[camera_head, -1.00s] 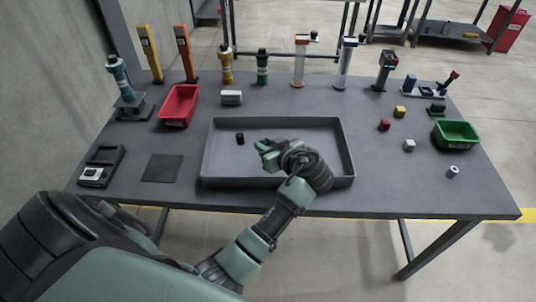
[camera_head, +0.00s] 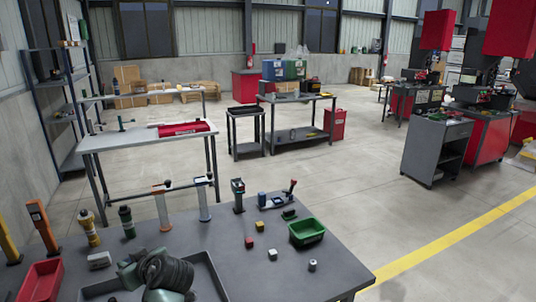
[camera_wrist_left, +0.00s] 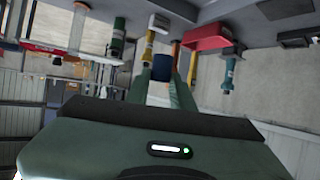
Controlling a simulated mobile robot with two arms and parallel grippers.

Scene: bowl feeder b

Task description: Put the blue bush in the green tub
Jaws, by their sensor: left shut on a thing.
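The blue bush is a short dark blue cylinder (camera_wrist_left: 162,67) between the fingertips of my left gripper in the left wrist view. My left gripper (camera_head: 127,276) is shut on it, above the grey tray (camera_head: 208,270) at the bottom of the head view. The bush itself cannot be made out in the head view. The green tub (camera_head: 307,232) stands open near the right edge of the table, to the right of and apart from my left gripper. My right gripper is not in view.
Small red (camera_head: 249,243), yellow (camera_head: 260,226) and grey (camera_head: 272,254) blocks and a light cylinder (camera_head: 312,265) stand near the tub. Several upright tools line the back edge. A red bin (camera_head: 40,281) is at the left. Table between tray and blocks is clear.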

